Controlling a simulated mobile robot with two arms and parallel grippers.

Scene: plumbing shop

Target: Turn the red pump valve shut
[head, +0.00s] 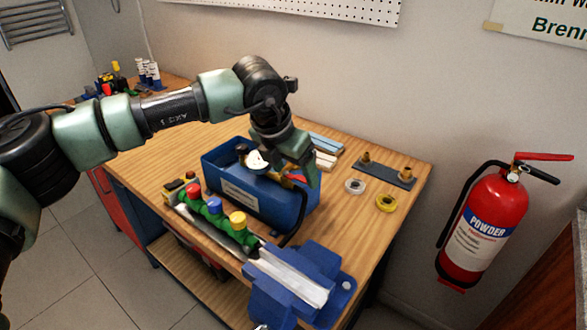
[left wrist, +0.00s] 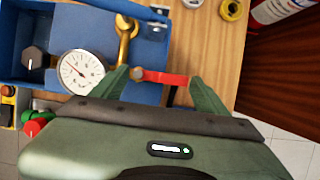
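The red pump valve lever (left wrist: 165,78) shows in the left wrist view beside the brass fitting of the blue test pump (left wrist: 95,15). My left gripper (left wrist: 160,90) is open, with one finger on each side of the lever. A gap shows between the lever's right end and the right finger; whether the left finger touches the valve I cannot tell. In the head view my left gripper (head: 294,168) is over the right end of the blue pump tank (head: 240,195) and hides most of the valve. The white pressure gauge (left wrist: 82,71) is left of the lever. My right gripper is out of view.
A blue vise (head: 318,268) stands at the bench's front right corner. A manifold with red, blue and yellow caps (head: 213,208) lies before the pump. White (head: 355,186) and yellow (head: 386,203) tape rolls lie right. A fire extinguisher (head: 485,223) hangs on the wall.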

